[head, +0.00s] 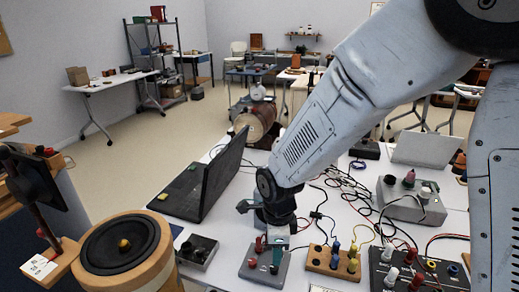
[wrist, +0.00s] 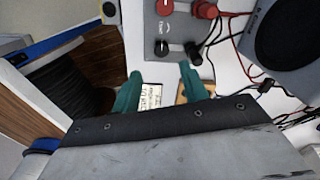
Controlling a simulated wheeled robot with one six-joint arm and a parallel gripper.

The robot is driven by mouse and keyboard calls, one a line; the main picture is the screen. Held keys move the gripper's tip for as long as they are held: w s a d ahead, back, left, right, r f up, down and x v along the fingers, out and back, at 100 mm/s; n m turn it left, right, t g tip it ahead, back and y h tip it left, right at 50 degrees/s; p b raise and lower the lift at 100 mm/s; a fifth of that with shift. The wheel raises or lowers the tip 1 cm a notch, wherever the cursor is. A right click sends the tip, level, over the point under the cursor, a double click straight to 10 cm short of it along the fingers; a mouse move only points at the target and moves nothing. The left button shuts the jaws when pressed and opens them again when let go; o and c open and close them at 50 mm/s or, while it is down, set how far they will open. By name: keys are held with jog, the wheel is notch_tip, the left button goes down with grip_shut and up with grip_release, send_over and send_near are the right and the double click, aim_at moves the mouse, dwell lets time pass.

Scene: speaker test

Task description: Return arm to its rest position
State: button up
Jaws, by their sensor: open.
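My arm (head: 335,105) reaches down from the upper right across the head view to the white bench (head: 330,225). My gripper (head: 268,243) is low over the bench, close to a grey box (head: 258,270) with red and black terminals; I cannot tell whether they touch. In the wrist view my gripper (wrist: 160,68) shows two teal fingers set apart, with nothing held between them. A white printed label (wrist: 150,97) and a small wooden piece (wrist: 198,88) show near the fingers.
An open black laptop (head: 203,180) stands left of my gripper. A round wooden speaker (head: 125,245) is at lower left. A wooden terminal block (head: 333,262), a black terminal box (head: 418,272), a grey instrument (head: 412,203) and loose cables crowd the right.

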jog(key=shift+s+d+n, duration=0.15)
jog(key=shift+s+n, duration=0.15)
jog(key=shift+n, duration=0.5)
jog(key=s+d+r+n+t, duration=0.1)
jog(key=s+d+r+n, duration=1.6)
jog(key=s+d+r, duration=0.2)
notch_tip(320, 180, up, 3)
jog(key=shift+s+d+f, duration=0.1)
jog(key=shift+s+d, duration=0.1)
jog(key=shift+d, duration=0.55)
